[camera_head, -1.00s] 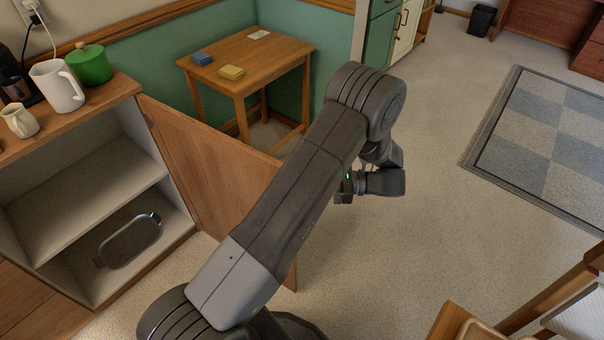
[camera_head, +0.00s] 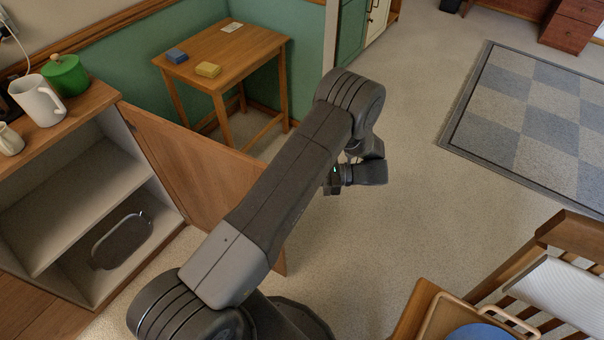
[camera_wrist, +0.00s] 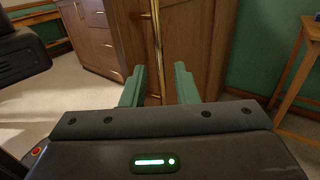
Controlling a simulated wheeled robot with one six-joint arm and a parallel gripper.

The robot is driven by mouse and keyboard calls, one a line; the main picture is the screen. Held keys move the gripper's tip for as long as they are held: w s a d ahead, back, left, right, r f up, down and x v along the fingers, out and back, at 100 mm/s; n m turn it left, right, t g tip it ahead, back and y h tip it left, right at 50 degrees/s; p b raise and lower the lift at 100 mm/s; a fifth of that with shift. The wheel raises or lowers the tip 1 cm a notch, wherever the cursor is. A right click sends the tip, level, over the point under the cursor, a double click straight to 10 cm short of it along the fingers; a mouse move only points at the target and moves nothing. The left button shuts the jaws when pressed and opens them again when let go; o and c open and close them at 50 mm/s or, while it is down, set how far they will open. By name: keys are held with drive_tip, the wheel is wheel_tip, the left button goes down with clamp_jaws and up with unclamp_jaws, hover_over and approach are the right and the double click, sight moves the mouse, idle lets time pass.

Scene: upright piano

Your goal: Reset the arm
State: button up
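My arm reaches across the middle of the head view, bent down at its elbow. My gripper is mostly hidden behind the wrist in the head view. In the wrist view my gripper (camera_wrist: 160,88) shows two green fingers standing well apart with nothing between them. Beyond the fingers is a brown wooden door with a brass handle (camera_wrist: 155,40); the fingers do not appear to hold it.
An open cabinet (camera_head: 70,200) with a dark tray (camera_head: 122,240) stands at left, its door (camera_head: 195,180) swung out beside my arm. A small table (camera_head: 225,62) stands behind. A wooden chair (camera_head: 555,265) and side table with a tray (camera_head: 440,315) are at lower right. Carpet between is clear.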

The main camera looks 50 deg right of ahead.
drive_tip(key=shift+w+a+f+b, duration=0.15)
drive_tip(key=shift+w+f+b, duration=0.05)
drive_tip(key=shift+b, duration=0.75)
drive_tip(key=b+x, duration=0.6)
drive_tip(key=b, duration=0.2)
drive_tip(key=shift+w+a+r, duration=0.15)
drive_tip(key=shift+w+a, duration=0.1)
drive_tip(key=shift+a, duration=0.1)
